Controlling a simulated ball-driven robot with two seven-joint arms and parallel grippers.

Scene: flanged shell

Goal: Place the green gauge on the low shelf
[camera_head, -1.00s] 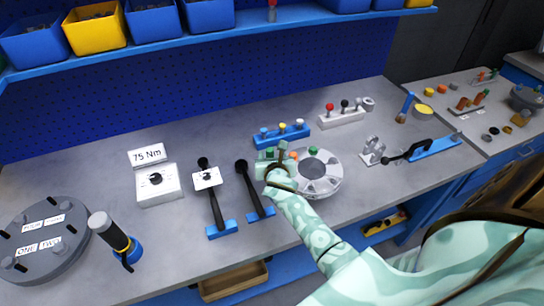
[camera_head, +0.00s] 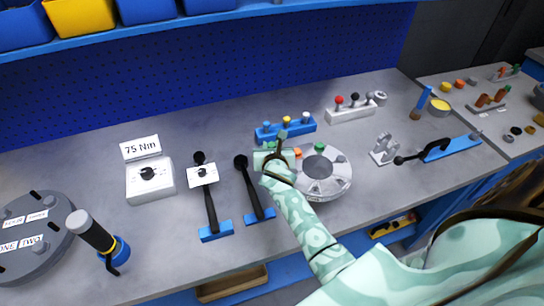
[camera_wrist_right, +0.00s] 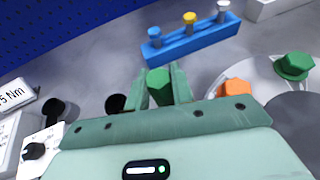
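The green gauge (camera_wrist_right: 158,85) shows as a green cylinder between the two fingers of my right gripper (camera_wrist_right: 160,84) in the right wrist view. The fingers appear shut on it, and its lower part is hidden. In the head view my right gripper (camera_head: 279,149) is over the bench, just in front of the blue rack and left of the round grey flange. The low shelf (camera_head: 291,268) is a blue ledge under the bench's front edge, partly hidden by my right arm. My left gripper is not in view.
The blue rack (camera_head: 300,131) holds blue, yellow and grey gauges. The flange (camera_head: 333,187) carries green and orange pieces. Two black-handled levers (camera_head: 258,216) stand left of my gripper. A wooden tray (camera_head: 232,284) and a yellow-black item (camera_head: 392,226) lie below the bench top.

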